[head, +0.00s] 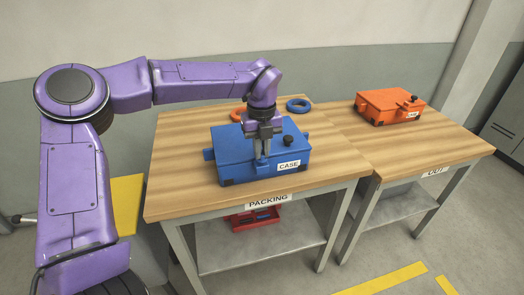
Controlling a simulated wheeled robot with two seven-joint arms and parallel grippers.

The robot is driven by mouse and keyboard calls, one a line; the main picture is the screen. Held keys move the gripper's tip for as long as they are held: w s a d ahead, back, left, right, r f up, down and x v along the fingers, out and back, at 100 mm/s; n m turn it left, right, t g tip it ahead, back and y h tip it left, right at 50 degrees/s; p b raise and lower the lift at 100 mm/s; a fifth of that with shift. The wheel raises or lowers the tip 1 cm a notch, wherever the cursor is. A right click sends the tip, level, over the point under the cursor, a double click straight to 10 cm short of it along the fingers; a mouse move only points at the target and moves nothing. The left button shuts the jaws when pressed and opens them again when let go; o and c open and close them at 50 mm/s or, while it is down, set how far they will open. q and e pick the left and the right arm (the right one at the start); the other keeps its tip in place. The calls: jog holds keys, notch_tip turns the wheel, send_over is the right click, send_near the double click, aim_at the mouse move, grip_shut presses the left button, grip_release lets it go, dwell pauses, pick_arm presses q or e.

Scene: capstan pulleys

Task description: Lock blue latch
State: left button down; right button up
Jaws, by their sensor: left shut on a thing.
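The blue case (232,146) lies closed on the packing table (180,193), with a white "CASE" label and a dark knob (288,139) on it. A blue latch (262,165) shows at the case's front edge, below my left gripper (262,156). My left gripper points down over the front of the case, its fingers shut on the blue latch. The fingers partly cover the latch, so I cannot tell its exact position. My right gripper is not in view.
An orange case (388,105) sits on the out table (440,146) at right. A blue ring (299,105) and an orange ring (236,115) lie behind the blue case. A red tray (254,218) is on the lower shelf. The packing table's left front is clear.

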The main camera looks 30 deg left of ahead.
pick_arm(q)
jog(key=shift+f, duration=0.1)
dwell(0.3)
jog(key=c, duration=1.2)
grip_release()
jog(key=shift+a, duration=0.1)
jog(key=shift+o, duration=0.2)
jog(key=shift+w+r, duration=0.1)
jog(key=shift+r, duration=0.3)
notch_tip(320, 180, up, 10)
jog(key=shift+f, duration=0.15)
